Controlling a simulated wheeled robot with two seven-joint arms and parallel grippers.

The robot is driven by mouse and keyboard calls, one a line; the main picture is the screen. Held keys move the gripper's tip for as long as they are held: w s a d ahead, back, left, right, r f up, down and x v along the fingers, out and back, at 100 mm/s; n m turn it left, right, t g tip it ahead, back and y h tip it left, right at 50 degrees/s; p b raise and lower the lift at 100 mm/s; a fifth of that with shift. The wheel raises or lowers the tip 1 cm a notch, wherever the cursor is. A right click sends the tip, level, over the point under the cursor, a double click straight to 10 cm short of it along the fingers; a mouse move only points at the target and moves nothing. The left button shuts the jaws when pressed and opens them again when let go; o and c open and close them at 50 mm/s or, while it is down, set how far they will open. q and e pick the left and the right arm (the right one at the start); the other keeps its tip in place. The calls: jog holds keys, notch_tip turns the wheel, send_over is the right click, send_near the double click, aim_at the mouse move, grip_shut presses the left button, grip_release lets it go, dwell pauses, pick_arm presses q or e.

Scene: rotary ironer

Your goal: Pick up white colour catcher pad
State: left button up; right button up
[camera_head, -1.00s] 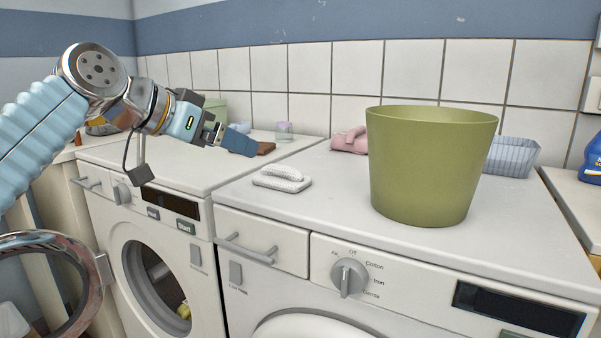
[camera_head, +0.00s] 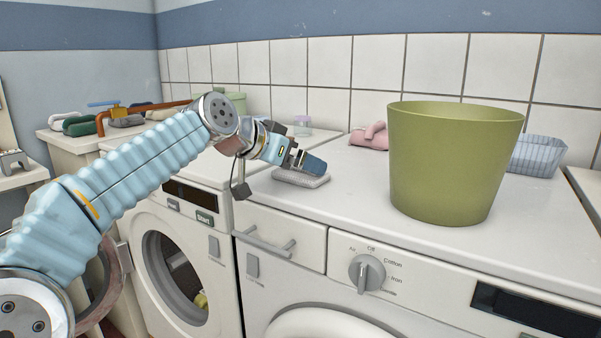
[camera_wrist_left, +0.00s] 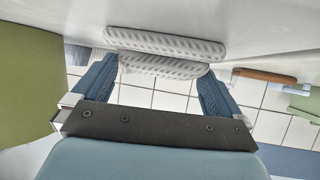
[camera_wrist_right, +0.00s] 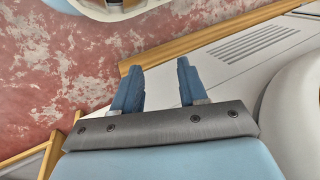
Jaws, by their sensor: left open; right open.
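The white colour catcher pad (camera_head: 299,181) is a ribbed white piece lying on the right machine's top. My left gripper (camera_head: 312,163) is over it and hides its upper part in the head view. In the left wrist view, the pad shows as a ribbed base (camera_wrist_left: 165,43) and a ribbed raised part (camera_wrist_left: 163,66). The open fingers of my left gripper (camera_wrist_left: 157,72) stand on either side of the raised part; I cannot tell whether they touch it. My right gripper (camera_wrist_right: 158,78) is open and empty, away from the pad and out of the head view.
A green tub (camera_head: 450,165) stands right of the pad on the same top, with a pink cloth-like item (camera_head: 369,137) behind and a pale blue basket (camera_head: 538,155) at the right. The front of the machine top is clear. Red speckled floor (camera_wrist_right: 50,60) shows near my right gripper.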

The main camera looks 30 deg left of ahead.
pick_arm(q)
jog(key=shift+c, duration=0.2)
jog(key=c, duration=0.8)
jog(key=shift+o, duration=0.2)
